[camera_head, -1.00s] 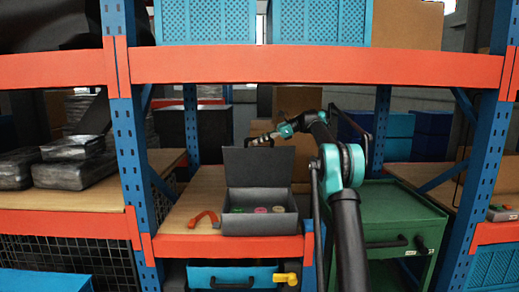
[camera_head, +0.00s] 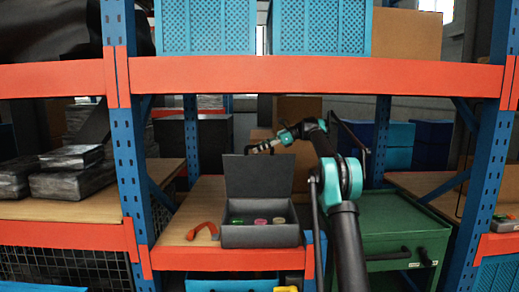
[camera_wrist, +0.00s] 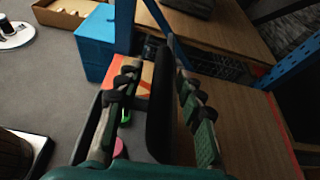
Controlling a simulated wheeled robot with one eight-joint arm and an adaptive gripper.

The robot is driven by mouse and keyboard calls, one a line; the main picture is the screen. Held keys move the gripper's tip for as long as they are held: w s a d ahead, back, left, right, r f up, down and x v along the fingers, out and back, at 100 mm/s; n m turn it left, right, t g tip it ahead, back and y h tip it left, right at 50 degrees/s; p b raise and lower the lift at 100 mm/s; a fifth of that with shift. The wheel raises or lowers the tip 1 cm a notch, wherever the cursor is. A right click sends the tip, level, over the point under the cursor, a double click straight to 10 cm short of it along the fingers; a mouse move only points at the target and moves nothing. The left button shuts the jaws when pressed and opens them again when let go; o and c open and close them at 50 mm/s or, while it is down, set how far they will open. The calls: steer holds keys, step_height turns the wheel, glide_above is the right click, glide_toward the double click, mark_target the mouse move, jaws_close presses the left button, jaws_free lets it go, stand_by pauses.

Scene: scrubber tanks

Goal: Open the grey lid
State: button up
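The grey lid (camera_head: 258,176) stands upright at the back of the grey box (camera_head: 260,237) on the wooden shelf, with the box open at the front. In the wrist view the lid shows almost edge-on as a dark band (camera_wrist: 160,105) between my fingers. My gripper (camera_head: 252,149) is at the lid's top edge in the head view. In the wrist view its fingers (camera_wrist: 157,64) are spread apart, one on each side of the lid, with no clear contact.
An orange strap-like item (camera_head: 203,230) lies left of the box. A green cabinet (camera_head: 405,230) stands to the right. Blue rack posts (camera_head: 128,150) and an orange beam (camera_head: 310,72) frame the shelf. Bare wood (camera_head: 190,210) is free left of the box.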

steer(key=v, duration=0.7)
steer(key=shift+d, duration=0.25)
steer(key=shift+r, duration=0.1)
